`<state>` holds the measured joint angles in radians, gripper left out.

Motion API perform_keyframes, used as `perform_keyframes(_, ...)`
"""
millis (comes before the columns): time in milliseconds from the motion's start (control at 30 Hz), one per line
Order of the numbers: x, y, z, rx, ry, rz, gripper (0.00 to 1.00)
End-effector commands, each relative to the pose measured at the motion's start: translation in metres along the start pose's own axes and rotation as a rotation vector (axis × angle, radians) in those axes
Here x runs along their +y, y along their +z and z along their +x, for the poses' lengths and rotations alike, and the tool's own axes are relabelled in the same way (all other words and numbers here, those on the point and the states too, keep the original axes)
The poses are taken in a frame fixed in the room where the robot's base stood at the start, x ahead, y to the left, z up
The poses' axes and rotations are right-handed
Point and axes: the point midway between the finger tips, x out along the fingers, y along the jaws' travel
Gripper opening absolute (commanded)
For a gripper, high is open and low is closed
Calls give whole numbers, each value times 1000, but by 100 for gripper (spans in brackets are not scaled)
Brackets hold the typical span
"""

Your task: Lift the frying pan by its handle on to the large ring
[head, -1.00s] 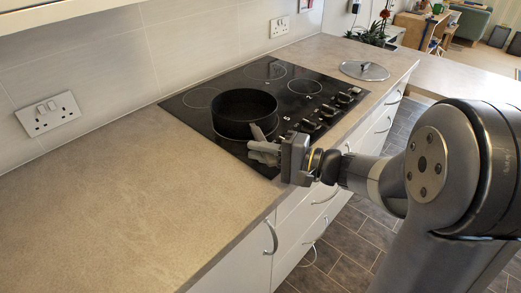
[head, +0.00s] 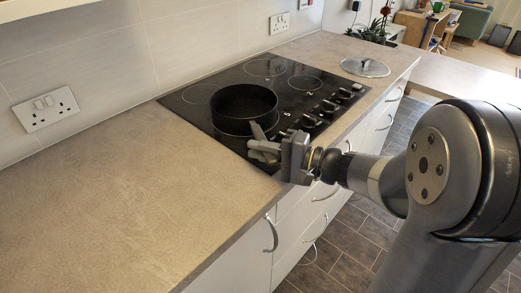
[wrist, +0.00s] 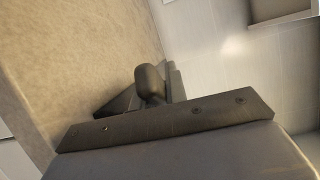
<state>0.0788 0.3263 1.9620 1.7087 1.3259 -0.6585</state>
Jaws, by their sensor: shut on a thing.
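The black frying pan (head: 232,126) is upright over the near part of the black glass hob (head: 190,108); whether its base touches the glass is unclear. My gripper (head: 263,146) is at the pan's front right side, shut on its handle. In the wrist view the rounded dark end of the handle (wrist: 150,84) shows at my gripper (wrist: 146,100). The ring at the back of the hob (head: 265,67) looks larger than the ring to its right (head: 305,84). Another ring (head: 198,94) lies left of the pan. The pan hides the glass under it.
A row of dark knobs (head: 329,107) runs along the hob's right side. A glass lid (head: 365,68) lies on the worktop beyond. The worktop left of the hob (head: 110,190) is bare. The tiled wall (head: 110,60) stands behind; drawers with handles (head: 271,236) are below.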

Motion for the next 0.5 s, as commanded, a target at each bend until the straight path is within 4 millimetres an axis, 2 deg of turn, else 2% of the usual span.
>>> perform_keyframes(500, 9, -1, 0, 1, 2, 2, 0)
